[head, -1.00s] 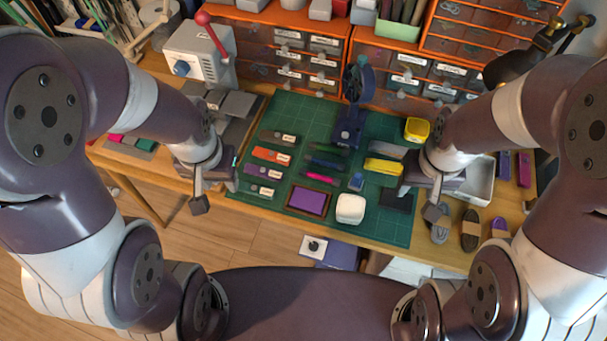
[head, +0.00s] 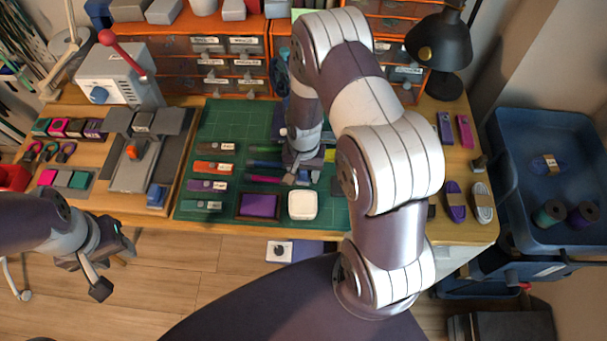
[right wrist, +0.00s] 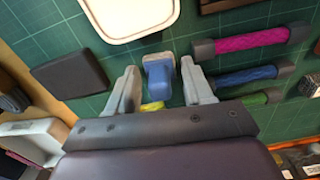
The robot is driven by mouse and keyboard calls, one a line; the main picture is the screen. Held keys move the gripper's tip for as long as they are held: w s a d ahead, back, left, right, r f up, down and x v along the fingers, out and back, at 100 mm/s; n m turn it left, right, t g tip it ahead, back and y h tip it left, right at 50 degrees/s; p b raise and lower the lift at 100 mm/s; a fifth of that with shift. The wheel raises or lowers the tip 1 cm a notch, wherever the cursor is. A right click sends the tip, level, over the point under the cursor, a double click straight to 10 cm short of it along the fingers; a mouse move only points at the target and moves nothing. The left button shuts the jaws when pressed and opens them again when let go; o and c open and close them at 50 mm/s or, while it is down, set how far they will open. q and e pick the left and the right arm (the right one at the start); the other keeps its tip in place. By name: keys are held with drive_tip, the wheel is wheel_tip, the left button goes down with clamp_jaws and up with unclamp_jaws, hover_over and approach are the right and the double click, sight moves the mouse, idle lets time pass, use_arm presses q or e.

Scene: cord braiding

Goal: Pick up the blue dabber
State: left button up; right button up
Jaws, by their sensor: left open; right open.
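The blue dabber (right wrist: 159,76) stands on the green cutting mat (right wrist: 214,90) in the right wrist view. My right gripper (right wrist: 160,82) is open, with one finger on each side of the dabber. Small gaps show between the fingers and the dabber. In the head view my right gripper (head: 298,174) is low over the mat and mostly hides the dabber. My left gripper (head: 110,270) is open and empty, out over the floor in front of the table.
A white square dish (head: 303,205) and a purple pad (head: 258,206) are close to my right gripper. A dark block (right wrist: 70,74) lies on the other side.

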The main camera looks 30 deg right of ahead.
drive_tip(key=shift+f, duration=0.25)
drive_tip(key=c, duration=0.8)
drive_tip(key=shift+r, duration=0.1)
wheel_tip(320, 180, up, 4)
drive_tip(key=shift+r, duration=0.2)
drive_tip(key=s+r, duration=0.6)
drive_tip(key=s, duration=0.5)
drive_tip(key=shift+s+r+p, duration=0.3)
drive_tip(key=shift+s+p, duration=0.05)
drive_tip(key=shift+p, duration=0.05)
drive_tip(key=o, duration=0.3)
drive_tip(key=shift+c, duration=1.1)
